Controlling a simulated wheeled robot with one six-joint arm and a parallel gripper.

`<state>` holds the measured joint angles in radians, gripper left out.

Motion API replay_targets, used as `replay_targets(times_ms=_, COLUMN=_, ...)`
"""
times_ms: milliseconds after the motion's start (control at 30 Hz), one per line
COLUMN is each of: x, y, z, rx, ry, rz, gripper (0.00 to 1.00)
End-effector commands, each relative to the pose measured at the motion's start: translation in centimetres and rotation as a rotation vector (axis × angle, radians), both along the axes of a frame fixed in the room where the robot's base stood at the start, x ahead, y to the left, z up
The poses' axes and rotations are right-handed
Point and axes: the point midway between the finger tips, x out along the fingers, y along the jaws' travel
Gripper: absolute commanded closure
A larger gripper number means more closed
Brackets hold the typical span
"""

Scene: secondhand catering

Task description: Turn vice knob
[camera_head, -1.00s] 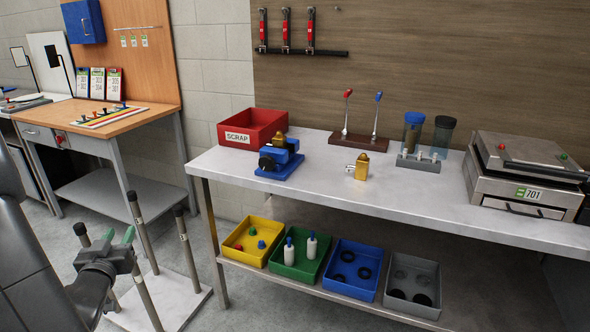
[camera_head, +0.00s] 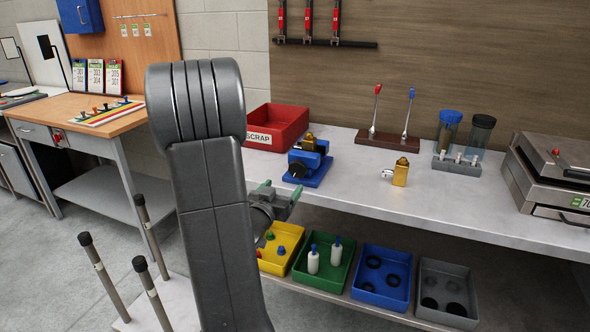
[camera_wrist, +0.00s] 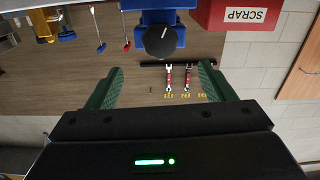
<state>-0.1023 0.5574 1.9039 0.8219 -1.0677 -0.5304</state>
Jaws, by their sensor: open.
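The blue vice (camera_head: 318,172) stands on the grey bench, holding a brass-coloured block (camera_head: 309,141). Its round black knob (camera_head: 297,168) faces the front left. In the wrist view, which is upside down, the blue vice (camera_wrist: 146,18) is at the top edge and the knob (camera_wrist: 160,41) shows face-on with a white line across it. My gripper (camera_head: 279,188) is open, with green fingers, in front of and a little below the vice. It also shows in the wrist view (camera_wrist: 160,82), empty, with the knob beyond the fingertips, apart from them. My arm hides part of the scene.
A red SCRAP bin (camera_head: 277,127) stands close beside the vice. Coloured trays, such as the green one (camera_head: 340,270), sit on the shelf below. Posts (camera_head: 142,215) stand at left.

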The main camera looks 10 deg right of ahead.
Motion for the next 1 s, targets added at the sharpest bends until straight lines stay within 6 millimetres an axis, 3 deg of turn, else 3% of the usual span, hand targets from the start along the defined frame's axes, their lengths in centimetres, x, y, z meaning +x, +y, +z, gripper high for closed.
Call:
replay_targets(times_ms=300, x=5.7, y=-3.9, z=0.1, rx=0.000, ry=0.000, rz=-0.003, gripper=0.24)
replay_targets(times_ms=500, x=7.9, y=-5.4, z=0.0, rx=0.000, ry=0.001, rz=-0.001, gripper=0.24)
replay_targets(times_ms=933, x=8.7, y=-5.9, z=0.0, rx=0.000, ry=0.001, rz=0.000, gripper=0.24)
replay_targets(times_ms=1000, x=8.7, y=-5.9, z=0.0, rx=0.000, ry=0.001, rz=0.000, gripper=0.38)
